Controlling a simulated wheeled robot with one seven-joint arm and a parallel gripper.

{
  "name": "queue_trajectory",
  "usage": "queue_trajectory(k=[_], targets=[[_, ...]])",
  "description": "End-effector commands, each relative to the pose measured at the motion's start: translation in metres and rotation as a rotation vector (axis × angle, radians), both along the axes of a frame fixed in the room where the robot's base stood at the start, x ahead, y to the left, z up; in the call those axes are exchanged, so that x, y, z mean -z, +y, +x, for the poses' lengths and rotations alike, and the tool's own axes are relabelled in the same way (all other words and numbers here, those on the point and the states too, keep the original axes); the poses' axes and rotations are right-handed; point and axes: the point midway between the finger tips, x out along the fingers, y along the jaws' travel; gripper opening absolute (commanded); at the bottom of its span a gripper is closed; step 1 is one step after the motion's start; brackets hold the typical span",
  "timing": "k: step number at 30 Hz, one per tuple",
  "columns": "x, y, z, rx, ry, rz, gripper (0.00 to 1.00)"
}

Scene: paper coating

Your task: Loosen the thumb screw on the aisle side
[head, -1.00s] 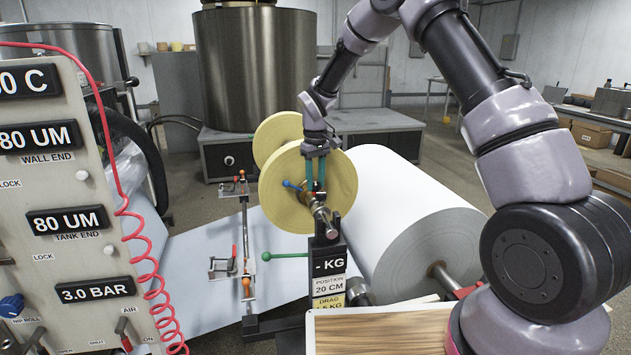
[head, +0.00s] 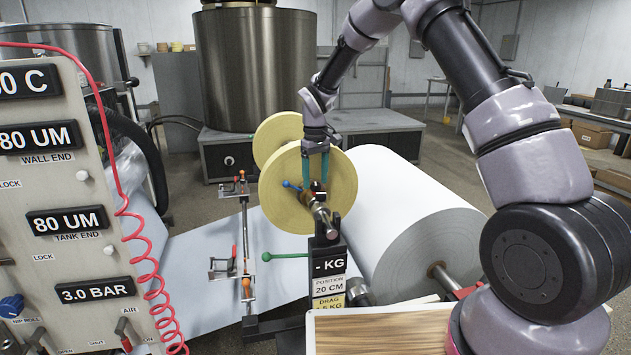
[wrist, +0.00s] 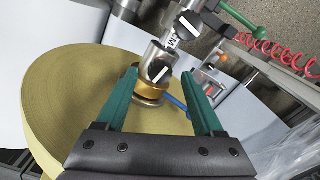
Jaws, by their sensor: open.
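In the wrist view one knob (wrist: 158,70) is on the silver collar beside a brass ring (wrist: 150,88). I cannot tell which is the aisle-side screw. My gripper (head: 316,186) points down over the shaft, its teal fingers open. In the wrist view my gripper (wrist: 160,76) has its fingertips on either side of the nearer knob, with gaps visible; nothing is gripped.
A blue lever (head: 291,185) sticks out left of the shaft. A green-knobbed handle (head: 285,256) is below it. A post with a "KG" sign (head: 329,265) stands under the shaft. A large white paper roll (head: 420,215) lies close on the right, and a control panel (head: 60,200) is at left.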

Motion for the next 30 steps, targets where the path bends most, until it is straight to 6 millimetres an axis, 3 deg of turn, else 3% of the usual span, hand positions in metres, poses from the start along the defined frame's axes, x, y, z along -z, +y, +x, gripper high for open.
queue_trajectory(k=[9, 15, 30], targets=[[-0.063, 0.000, 0.001, 0.001, -0.004, 0.001, 0.69], [-0.091, 0.000, 0.001, 0.001, -0.003, 0.001, 0.69], [-0.104, -0.003, -0.001, 0.009, -0.007, 0.004, 0.69]])
